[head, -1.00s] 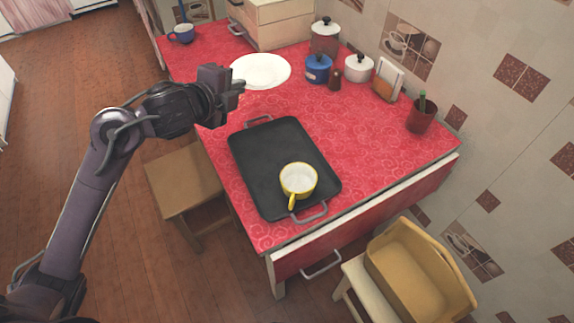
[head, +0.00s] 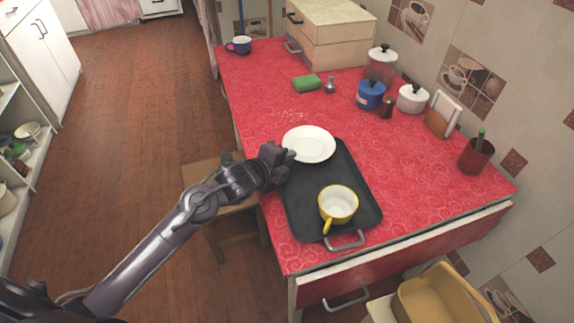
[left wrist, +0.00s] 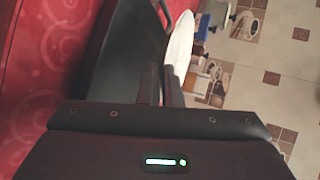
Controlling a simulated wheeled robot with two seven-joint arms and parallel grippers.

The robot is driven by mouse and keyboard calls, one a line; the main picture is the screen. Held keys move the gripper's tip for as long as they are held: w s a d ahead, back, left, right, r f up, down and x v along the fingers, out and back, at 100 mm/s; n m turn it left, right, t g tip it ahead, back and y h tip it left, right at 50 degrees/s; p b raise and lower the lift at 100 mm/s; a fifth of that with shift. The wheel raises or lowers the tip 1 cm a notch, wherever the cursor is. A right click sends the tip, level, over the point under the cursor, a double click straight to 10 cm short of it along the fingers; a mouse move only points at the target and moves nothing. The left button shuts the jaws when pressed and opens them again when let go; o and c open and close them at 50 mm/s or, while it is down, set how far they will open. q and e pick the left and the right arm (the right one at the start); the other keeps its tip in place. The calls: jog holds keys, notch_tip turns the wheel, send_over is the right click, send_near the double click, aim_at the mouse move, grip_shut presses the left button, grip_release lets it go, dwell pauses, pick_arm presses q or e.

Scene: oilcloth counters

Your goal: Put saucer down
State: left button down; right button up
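The white saucer (head: 308,144) is over the far end of the dark tray (head: 300,213) on the red counter. My left gripper (head: 287,158) is shut on the saucer's near-left rim. In the left wrist view the saucer (left wrist: 180,45) stretches out from between the fingers (left wrist: 162,88), beside the tray (left wrist: 118,48). I cannot tell whether the saucer's underside touches the tray. A yellow cup (head: 338,204) with a white inside stands on the near part of the tray. My right gripper is in neither view.
A green sponge (head: 307,83) and a small shaker (head: 330,85) lie beyond the saucer. A blue pot (head: 370,95), white pot (head: 412,98) and red holder (head: 476,155) line the wall side. The counter right of the tray is clear.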

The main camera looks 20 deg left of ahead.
pick_arm(q)
jog(key=shift+f, duration=1.5)
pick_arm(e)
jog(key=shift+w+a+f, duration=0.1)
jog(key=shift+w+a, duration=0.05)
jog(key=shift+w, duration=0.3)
pick_arm(q)
jog(key=c, duration=1.6)
grip_release()
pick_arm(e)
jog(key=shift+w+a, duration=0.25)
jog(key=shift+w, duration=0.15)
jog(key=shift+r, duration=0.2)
